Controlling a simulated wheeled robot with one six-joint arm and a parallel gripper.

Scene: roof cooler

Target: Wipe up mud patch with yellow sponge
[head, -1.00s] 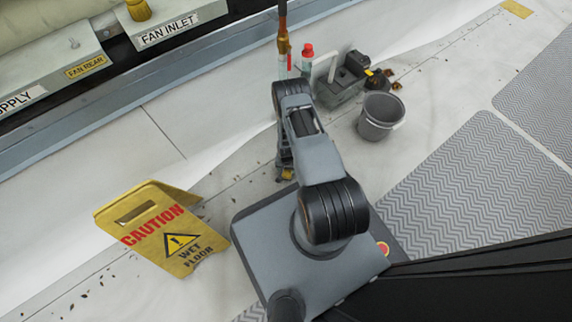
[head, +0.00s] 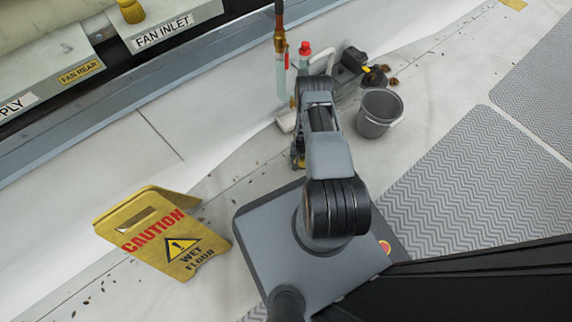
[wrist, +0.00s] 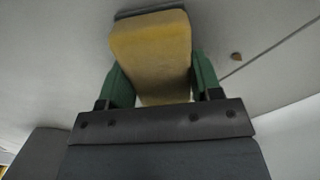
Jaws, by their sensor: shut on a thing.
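In the wrist view my gripper (wrist: 151,88) has its green fingers shut on the yellow sponge (wrist: 152,48), one finger on each side. A dark grey strip borders the sponge's far end. The sponge is over or on the pale floor; I cannot tell whether it touches. In the head view my arm hides most of the gripper, and only a small yellowish bit shows beside the arm's lower left. I cannot pick out the mud patch in either view; it may be hidden behind the arm or the sponge.
A yellow caution sign (head: 158,232) stands at left. A grey bucket (head: 379,113) stands right of my arm. A red-capped bottle (head: 304,57) and a dark tool (head: 354,60) are behind. Debris dots the floor seam. Grey mats (head: 462,190) lie at right.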

